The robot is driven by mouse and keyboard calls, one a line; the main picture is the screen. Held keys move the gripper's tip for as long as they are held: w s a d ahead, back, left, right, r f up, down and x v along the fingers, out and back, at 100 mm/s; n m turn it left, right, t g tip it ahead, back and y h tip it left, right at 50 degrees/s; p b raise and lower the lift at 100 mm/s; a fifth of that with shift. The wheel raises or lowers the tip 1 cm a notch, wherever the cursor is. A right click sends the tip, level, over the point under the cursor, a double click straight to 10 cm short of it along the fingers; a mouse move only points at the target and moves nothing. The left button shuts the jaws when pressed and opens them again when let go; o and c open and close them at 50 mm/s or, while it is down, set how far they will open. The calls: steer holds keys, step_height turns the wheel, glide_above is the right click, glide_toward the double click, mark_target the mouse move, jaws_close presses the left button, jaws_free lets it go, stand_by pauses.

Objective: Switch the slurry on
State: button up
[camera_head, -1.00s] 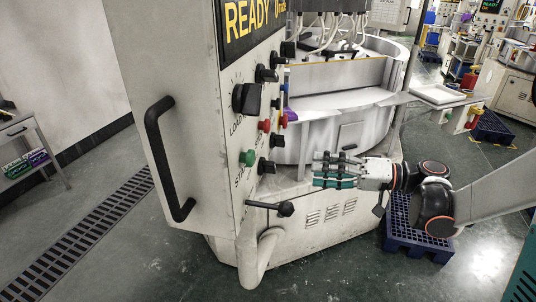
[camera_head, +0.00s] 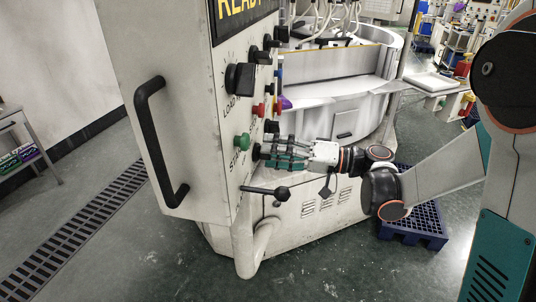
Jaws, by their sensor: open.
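The off-white control panel (camera_head: 222,120) of the lapping machine faces right, seen at a slant. It carries a large black knob (camera_head: 239,78), a red button (camera_head: 258,110), a green button (camera_head: 242,141) and several small black knobs. No label that I can read says slurry, so I cannot tell which control is the slurry switch. My gripper (camera_head: 269,150) is open and empty, level with the lower part of the panel. Its fingertips are close to a low black knob (camera_head: 257,152), just right of the green button. I cannot tell whether they touch it. The fingers partly hide this area.
A black lever with a ball end (camera_head: 281,192) sticks out below my gripper. A large black handle (camera_head: 155,140) stands out on the panel's left side. The round white machine basin (camera_head: 345,110) lies behind my gripper. A blue pallet (camera_head: 425,225) is on the floor at right.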

steer(key=shift+x, duration=0.8)
steer(key=shift+c, duration=0.3)
steer(key=c, duration=1)
steer(key=shift+m, duration=0.4)
steer(key=m+b, duration=0.1)
steer(key=m, duration=0.4)
steer(key=shift+f+m, duration=0.15)
steer(key=shift+m, duration=0.25)
steer(key=m, duration=0.5)
steer(key=shift+f, duration=0.15)
steer(key=shift+m+b, duration=0.3)
